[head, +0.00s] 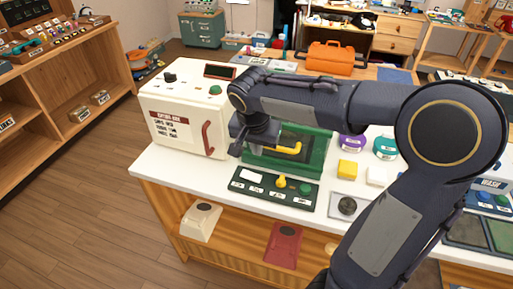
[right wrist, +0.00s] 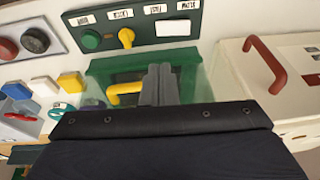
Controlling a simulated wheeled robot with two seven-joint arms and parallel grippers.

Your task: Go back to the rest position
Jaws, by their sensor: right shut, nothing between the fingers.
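My right arm reaches in from the right of the head view, over the white counter (head: 160,168). My right gripper (head: 240,148) is in front of the left end of a green box with a yellow handle (head: 288,149). In the right wrist view its fingers (right wrist: 160,78) are together and empty, over the green box (right wrist: 105,68). I cannot tell whether they touch the box. My left gripper is in neither view.
A white cabinet (head: 180,120) with a red handle stands left of the gripper. A green panel (head: 262,191) with a yellow knob lies in front. Yellow (head: 348,170) and white blocks sit to the right. Wooden shelves (head: 70,75) stand at the left, with open floor between.

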